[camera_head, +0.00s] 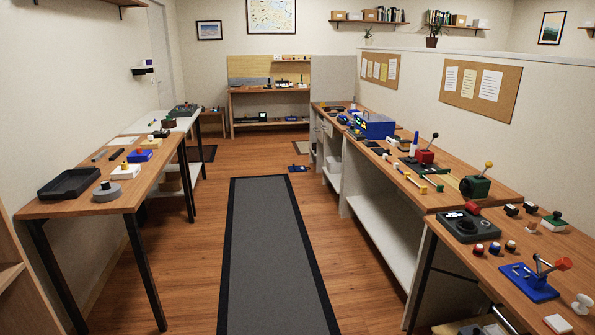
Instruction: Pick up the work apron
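I cannot make out a work apron anywhere in the head view. A small blue item (298,168) lies on the floor beside the right-hand benches, too far off to tell what it is. Neither of my grippers is in view, so their state does not show.
A grey mat with black edges (270,260) runs along the clear wooden aisle. A left bench (75,206) holds a black tray (70,184) and small devices. Long right benches (410,192) carry a blue box (375,125) and levers. A bench with a backboard (270,88) closes the far end.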

